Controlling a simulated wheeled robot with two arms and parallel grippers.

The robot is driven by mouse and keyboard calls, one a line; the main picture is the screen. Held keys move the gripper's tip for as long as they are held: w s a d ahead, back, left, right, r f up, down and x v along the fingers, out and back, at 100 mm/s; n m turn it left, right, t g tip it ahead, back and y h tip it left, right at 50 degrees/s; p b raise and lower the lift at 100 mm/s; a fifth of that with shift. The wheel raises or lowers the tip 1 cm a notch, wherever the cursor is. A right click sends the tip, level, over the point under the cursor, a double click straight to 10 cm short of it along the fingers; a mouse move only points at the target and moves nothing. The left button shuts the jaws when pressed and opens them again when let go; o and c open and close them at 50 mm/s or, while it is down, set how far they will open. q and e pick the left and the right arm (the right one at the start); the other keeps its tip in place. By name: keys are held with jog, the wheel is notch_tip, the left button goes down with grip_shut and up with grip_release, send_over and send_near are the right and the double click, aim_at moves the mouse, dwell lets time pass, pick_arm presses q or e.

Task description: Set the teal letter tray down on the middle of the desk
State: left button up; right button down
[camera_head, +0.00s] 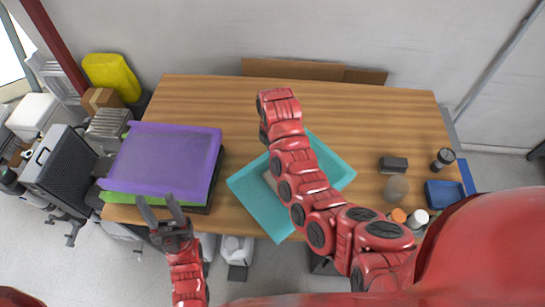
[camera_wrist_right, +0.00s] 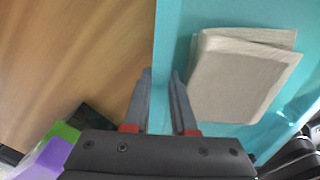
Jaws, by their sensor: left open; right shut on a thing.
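The teal letter tray (camera_head: 262,205) is over the front middle of the wooden desk (camera_head: 385,110), turned at an angle, with its near corner past the desk's front edge. I cannot tell whether it touches the desktop. A beige-grey stack (camera_wrist_right: 240,75) lies in it, mostly behind my right arm in the head view. My right gripper (camera_wrist_right: 160,85) is shut on the tray's wall in the wrist view; my arm hides it in the head view. My left gripper (camera_head: 158,200) is open and empty at the desk's front left, near the purple tray (camera_head: 165,160).
The purple tray sits on a green one (camera_head: 150,200) at the desk's left. A dark block (camera_head: 393,164), a dark cylinder (camera_head: 443,158), a blue tray (camera_head: 445,195) and small bottles stand at the right. The desk's back strip is clear.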

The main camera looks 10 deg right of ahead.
jog(key=shift+w+f+p, duration=0.1)
jog(key=shift+f+p, duration=0.35)
jog(key=shift+p, duration=0.1)
jog(key=shift+f+p, duration=0.35)
jog(key=shift+f, duration=0.95)
jog(key=c, duration=0.7)
grip_release()
jog(key=shift+f, duration=0.1)
